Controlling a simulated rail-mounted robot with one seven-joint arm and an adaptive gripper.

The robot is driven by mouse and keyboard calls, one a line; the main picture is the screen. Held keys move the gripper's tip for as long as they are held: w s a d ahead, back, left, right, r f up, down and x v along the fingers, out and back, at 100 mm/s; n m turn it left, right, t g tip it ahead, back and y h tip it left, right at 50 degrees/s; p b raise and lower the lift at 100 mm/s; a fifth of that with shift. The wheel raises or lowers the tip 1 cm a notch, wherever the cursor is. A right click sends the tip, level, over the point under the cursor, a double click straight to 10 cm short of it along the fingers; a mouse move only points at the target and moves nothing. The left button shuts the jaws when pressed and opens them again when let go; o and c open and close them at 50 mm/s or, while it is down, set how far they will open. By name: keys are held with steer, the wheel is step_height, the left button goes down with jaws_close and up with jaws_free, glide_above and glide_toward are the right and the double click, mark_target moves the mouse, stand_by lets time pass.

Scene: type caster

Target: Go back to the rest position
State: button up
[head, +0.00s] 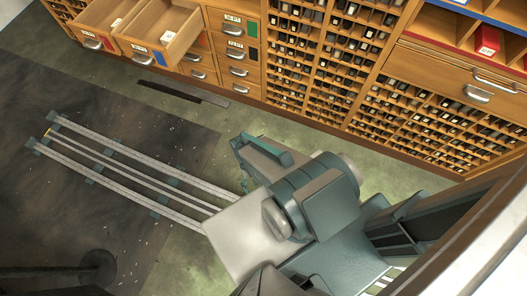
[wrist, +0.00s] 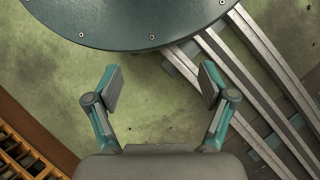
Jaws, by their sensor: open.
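My gripper (wrist: 157,88) shows in the wrist view with its two fingers spread wide apart. It is open, and nothing is between the fingers. Below it are the green floor and the edge of a large dark round plate (wrist: 130,22) with small bolts. In the head view my arm is folded over the rails at the lower middle.
A wooden cabinet of small compartments (head: 385,75) lines the back and right. Two drawers (head: 158,35) stand pulled out at the upper left. Floor rails (head: 120,165) run to the left over a dark mat (head: 90,105). A dark bar (head: 168,90) lies by the cabinet.

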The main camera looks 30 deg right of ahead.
steer(key=s, duration=0.1)
steer(key=s+n, duration=0.2)
steer(key=s, duration=0.1)
steer(key=shift+d+g+h, duration=0.3)
steer(key=shift+g, duration=0.1)
step_height(320, 180, up, 12)
steer(key=p, duration=1.2)
